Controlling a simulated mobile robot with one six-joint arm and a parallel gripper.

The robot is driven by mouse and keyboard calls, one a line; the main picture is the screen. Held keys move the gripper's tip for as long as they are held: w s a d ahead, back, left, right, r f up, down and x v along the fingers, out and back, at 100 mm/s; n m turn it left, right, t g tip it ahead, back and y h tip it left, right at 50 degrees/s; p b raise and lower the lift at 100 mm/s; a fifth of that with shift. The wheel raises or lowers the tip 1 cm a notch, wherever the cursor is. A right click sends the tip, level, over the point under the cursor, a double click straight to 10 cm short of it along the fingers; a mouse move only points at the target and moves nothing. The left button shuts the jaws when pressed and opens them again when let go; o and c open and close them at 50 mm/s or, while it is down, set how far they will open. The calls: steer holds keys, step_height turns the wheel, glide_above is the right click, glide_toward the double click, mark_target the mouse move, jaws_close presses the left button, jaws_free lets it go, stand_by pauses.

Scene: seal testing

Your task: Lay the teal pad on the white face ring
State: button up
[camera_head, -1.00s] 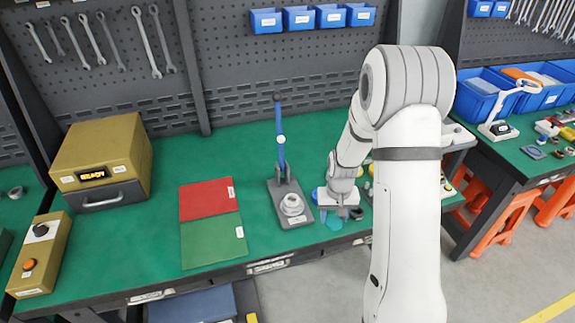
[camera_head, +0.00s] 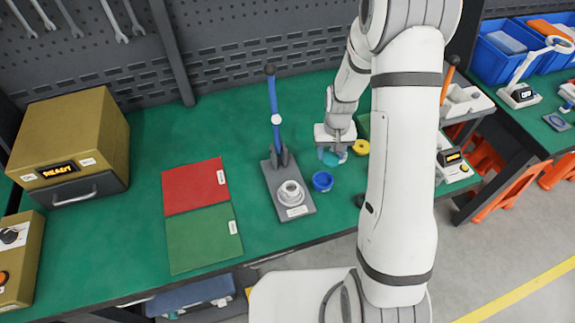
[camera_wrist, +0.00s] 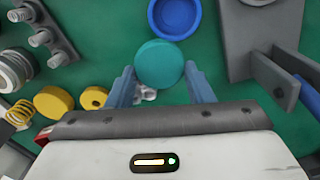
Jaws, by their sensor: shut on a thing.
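My gripper (camera_head: 333,157) is shut on the round teal pad (camera_wrist: 159,64). The wrist view shows the pad between the two blue-grey fingers (camera_wrist: 159,75). In the head view the teal pad (camera_head: 330,158) shows below the gripper, over the bench right of the lever press; its height is hard to judge. The white face ring (camera_head: 291,192) sits on the grey base of the lever press, to the left and nearer the front than my gripper. In the wrist view only a small white edge (camera_wrist: 257,2) of something on that base shows.
The blue lever (camera_head: 275,100) stands upright behind the ring. Red (camera_head: 196,185) and green (camera_head: 204,238) mats lie left.

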steer(key=s+a+r+n+b, duration=0.2)
steer(key=s+a+n+b, duration=0.1)
steer(key=a, duration=0.4)
step_height(320, 180, up, 3)
steer(key=n+b, duration=0.2)
steer(key=n, duration=0.1)
glide_above(290, 185)
steer(key=shift+f, duration=0.2)
steer(key=shift+f+b, duration=1.5)
steer(key=shift+f, duration=0.75)
steer(key=shift+f, duration=0.15)
steer(key=o, duration=1)
steer(key=shift+r+p, duration=2)
steer(key=shift+r, duration=1.05)
